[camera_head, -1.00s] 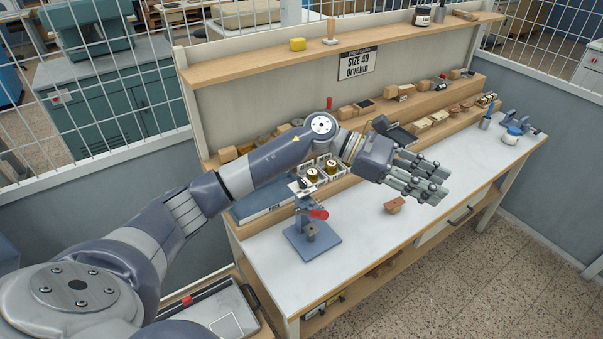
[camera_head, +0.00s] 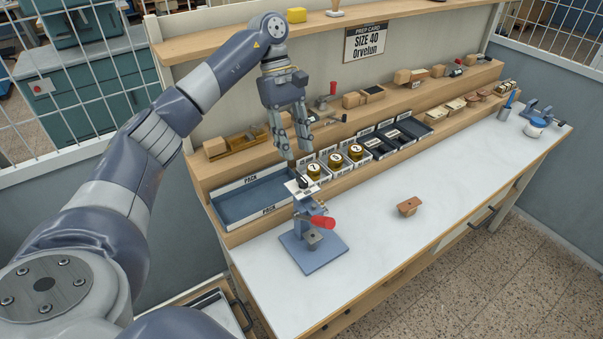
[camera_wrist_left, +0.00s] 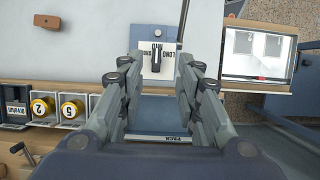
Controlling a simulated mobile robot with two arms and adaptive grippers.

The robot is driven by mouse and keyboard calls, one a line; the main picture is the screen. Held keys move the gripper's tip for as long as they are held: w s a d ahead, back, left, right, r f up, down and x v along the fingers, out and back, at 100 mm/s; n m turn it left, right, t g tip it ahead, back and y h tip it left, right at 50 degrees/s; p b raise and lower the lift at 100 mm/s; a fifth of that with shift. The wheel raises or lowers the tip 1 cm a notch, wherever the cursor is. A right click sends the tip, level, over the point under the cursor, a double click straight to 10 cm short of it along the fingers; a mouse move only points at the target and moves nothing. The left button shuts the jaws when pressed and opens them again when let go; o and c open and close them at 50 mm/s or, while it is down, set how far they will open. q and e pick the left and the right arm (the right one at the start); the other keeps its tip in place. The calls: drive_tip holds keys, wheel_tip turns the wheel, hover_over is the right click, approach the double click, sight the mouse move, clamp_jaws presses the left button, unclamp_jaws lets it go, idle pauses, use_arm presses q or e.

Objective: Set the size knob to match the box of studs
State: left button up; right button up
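A blue bench press (camera_head: 312,240) with a red lever handle stands at the left end of the bench. Its top carries a white plate (camera_head: 299,187) with a small dark knob. In the left wrist view the knob (camera_wrist_left: 154,62) points roughly along the picture's vertical, with LONG and MID lettering beside it; other lettering is hidden or too small. My left gripper (camera_head: 297,150) is open and empty, pointing down above the knob, apart from it. Gold-topped stud containers (camera_head: 335,160) stand in labelled bins behind the press; the wrist view shows a 2 (camera_wrist_left: 43,106) and a 5.
A prep card (camera_head: 370,40) reads SIZE 40 Orvelun. A blue PACK tray (camera_head: 240,208) lies left of the bins; dark bins (camera_head: 405,131) are to the right. A small brown wooden piece (camera_head: 408,206) sits on the open white bench top.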

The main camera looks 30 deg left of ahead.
sight(302, 179)
use_arm(q)
drive_tip(key=p+x, duration=0.1)
drive_tip(key=x, duration=0.3)
drive_tip(key=w+a+p+x, duration=0.1)
drive_tip(key=x, duration=0.2)
drive_tip(key=shift+f+p, duration=0.35)
drive_tip(key=shift+s+d+f, duration=0.25)
drive_tip(key=shift+d+f, duration=0.15)
drive_tip(key=shift+w+a+f, duration=0.1)
drive_tip(key=shift+w+a, duration=0.05)
clamp_jaws()
